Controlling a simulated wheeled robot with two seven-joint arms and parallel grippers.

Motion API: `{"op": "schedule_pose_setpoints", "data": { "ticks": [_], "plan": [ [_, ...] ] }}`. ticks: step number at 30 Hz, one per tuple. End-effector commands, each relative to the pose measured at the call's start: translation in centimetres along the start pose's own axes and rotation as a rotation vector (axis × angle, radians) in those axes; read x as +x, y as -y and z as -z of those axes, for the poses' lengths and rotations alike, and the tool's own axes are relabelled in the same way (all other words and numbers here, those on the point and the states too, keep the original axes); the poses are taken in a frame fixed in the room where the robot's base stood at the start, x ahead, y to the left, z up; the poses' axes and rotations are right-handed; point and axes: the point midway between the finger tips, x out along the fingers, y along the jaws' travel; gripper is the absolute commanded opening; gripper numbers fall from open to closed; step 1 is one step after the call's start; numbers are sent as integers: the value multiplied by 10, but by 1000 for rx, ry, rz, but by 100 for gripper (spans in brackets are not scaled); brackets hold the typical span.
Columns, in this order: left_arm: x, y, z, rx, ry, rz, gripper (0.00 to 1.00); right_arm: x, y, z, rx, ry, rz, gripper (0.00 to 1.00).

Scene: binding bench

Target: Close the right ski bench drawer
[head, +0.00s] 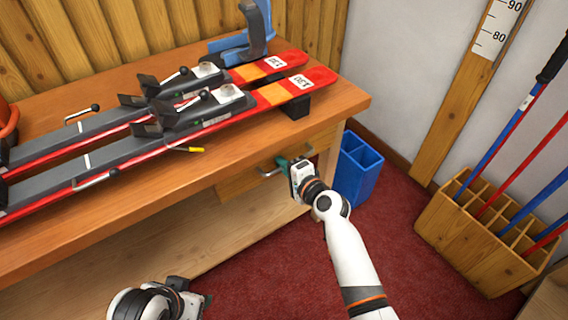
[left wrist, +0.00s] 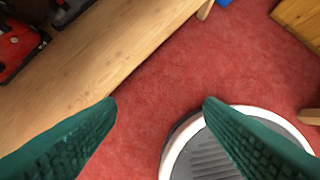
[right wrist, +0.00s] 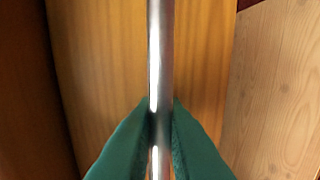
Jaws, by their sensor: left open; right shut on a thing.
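The right drawer (head: 237,183) of the wooden ski bench (head: 190,182) is under the right end of the bench top. Its front carries a metal bar handle (head: 266,172). My right gripper (head: 283,163) is at this handle. In the right wrist view, the green fingers of my right gripper (right wrist: 161,125) are shut on the handle bar (right wrist: 160,50), with the drawer front (right wrist: 105,70) behind it. I cannot tell exactly how far the drawer stands out. My left gripper (left wrist: 160,102) is open and empty over the floor, low at the front in the head view (head: 207,303).
Two red skis (head: 318,75) lie clamped on the bench top. A blue bin (head: 357,170) stands on the red carpet (head: 270,270) just right of the drawer. A wooden rack (head: 470,235) with ski poles stands at the right. A pale lower shelf (head: 150,255) runs under the bench.

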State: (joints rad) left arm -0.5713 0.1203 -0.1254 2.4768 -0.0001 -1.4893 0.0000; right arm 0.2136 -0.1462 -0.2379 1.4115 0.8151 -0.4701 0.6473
Motion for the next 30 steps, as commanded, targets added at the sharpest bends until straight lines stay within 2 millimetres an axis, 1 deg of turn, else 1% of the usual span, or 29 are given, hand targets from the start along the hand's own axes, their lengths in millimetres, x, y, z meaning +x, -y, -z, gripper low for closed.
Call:
{"op": "schedule_pose_setpoints", "data": {
  "ticks": [6,7,14,17,20,22,28,30],
  "plan": [
    [1,1,0,0,1,2,62,2,-3,0,-3,0,-5,0],
    [0,1,0,0,1,2,62,2,-3,0,-3,0,-5,16],
    [0,1,0,0,2,1,62,2,-4,0,-3,0,-7,16],
    [-2,0,0,0,-4,1,62,-2,-4,0,-3,1,-7,16],
    [-7,-1,10,-2,-61,-1,62,-15,-4,0,-3,1,-4,16],
    [-13,-2,18,-4,-107,-3,62,-28,-5,0,-3,1,-3,16],
    [-23,-2,11,-4,-98,-3,62,-73,-4,0,-3,1,-2,16],
    [-20,-2,11,-3,-102,-2,62,-86,-4,-1,-3,2,-3,16]
  ]
}}
